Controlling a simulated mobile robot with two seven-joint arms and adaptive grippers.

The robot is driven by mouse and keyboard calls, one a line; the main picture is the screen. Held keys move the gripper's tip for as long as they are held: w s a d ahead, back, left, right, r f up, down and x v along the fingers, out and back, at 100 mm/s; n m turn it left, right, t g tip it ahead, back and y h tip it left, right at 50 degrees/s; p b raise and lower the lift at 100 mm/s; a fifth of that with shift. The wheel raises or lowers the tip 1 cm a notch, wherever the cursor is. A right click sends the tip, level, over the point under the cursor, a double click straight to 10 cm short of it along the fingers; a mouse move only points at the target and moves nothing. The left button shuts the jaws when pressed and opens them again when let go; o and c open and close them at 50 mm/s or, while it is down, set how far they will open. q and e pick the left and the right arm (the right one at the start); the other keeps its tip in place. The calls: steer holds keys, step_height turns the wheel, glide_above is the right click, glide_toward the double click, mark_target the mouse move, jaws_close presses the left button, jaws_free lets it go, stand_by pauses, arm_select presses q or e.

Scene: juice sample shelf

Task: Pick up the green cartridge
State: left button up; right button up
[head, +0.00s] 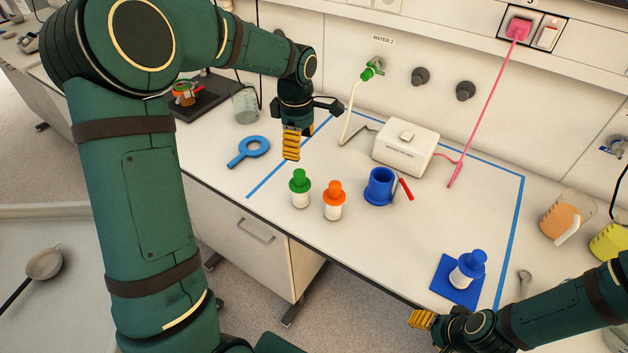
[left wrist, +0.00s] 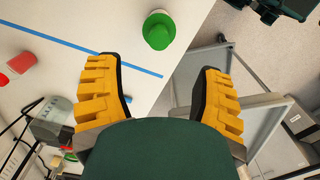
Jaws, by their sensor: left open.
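The green cartridge (head: 300,188), a white-bodied bottle with a green cap, stands upright on the white bench near its front edge. My left gripper (head: 291,146) hangs above and behind it, apart from it. In the left wrist view, my left gripper (left wrist: 160,70) has its yellow fingers wide apart with nothing between them. The green cap (left wrist: 158,30) shows there just beyond the fingertips. My right gripper (head: 421,319) is low at the bench's front edge, its fingers seen too poorly to judge.
An orange-capped cartridge (head: 334,200) stands close right of the green one. A blue cup (head: 379,187) and red pen (head: 403,189) are farther right. A blue-capped cartridge (head: 468,268) stands on a blue mat (head: 445,284). A white box (head: 405,148) is behind; a blue ring tool (head: 252,147) lies left.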

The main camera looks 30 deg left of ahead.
mark_target(300, 172)
arm_select(q)
steer(key=f, duration=0.7)
steer(key=shift+w+a+f, duration=0.15)
steer(key=shift+w+f, duration=0.05)
steer(key=shift+s+f, duration=0.2)
steer(key=shift+f, duration=2.5)
jaws_close()
